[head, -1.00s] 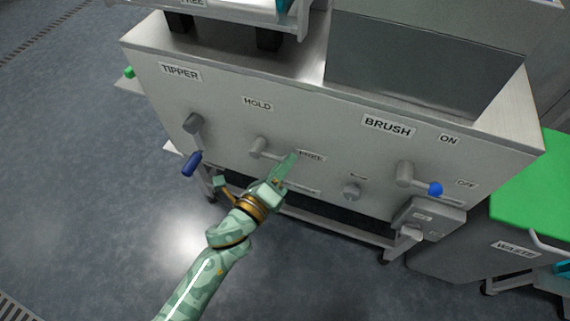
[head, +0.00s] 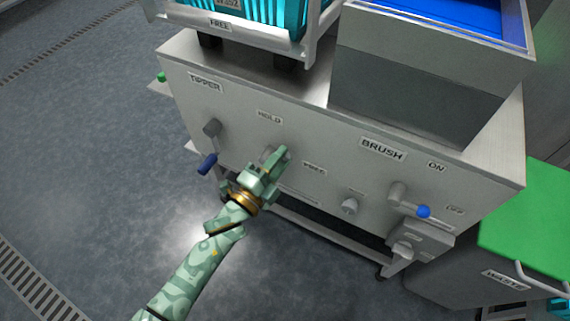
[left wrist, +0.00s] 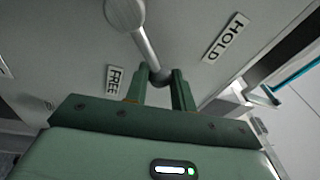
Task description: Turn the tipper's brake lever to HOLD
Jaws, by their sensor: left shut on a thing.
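The brake lever's round grey hub (head: 268,153) is on the steel front panel, below the HOLD label (head: 269,117) and left of the FREE label (head: 314,168). In the left wrist view the lever's rod (left wrist: 147,48) runs from the hub (left wrist: 125,12) to an end held between my fingers. It points between the FREE label (left wrist: 114,80) and the HOLD label (left wrist: 225,37), closer to FREE. My left gripper (head: 282,157) is shut on the lever end, which it hides in the head view; its fingers also show in the left wrist view (left wrist: 160,84). My right gripper is not in view.
A blue-handled crank (head: 207,164) sits under the TIPPER label (head: 205,83), left of my arm. Right are a grey knob (head: 349,206) and the blue-tipped BRUSH lever (head: 423,211). A green-topped waste bin (head: 530,215) stands at right. Floor at left is clear.

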